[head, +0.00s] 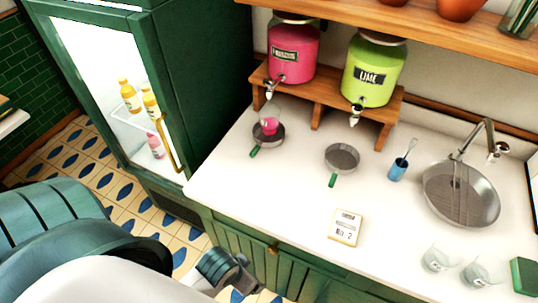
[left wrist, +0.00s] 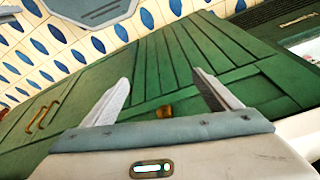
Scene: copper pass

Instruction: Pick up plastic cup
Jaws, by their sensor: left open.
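Two clear plastic cups (head: 439,258) and (head: 477,272) stand on the white counter at the lower right of the head view. In the head view my left wrist shows low in front of the cabinet, below the counter's front edge and apart from all cups. No cup shows in the left wrist view. My right gripper is not in view.
Pink (head: 293,52) and lime (head: 374,70) dispensers stand on a wooden riser. A fridge (head: 180,90) stands left.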

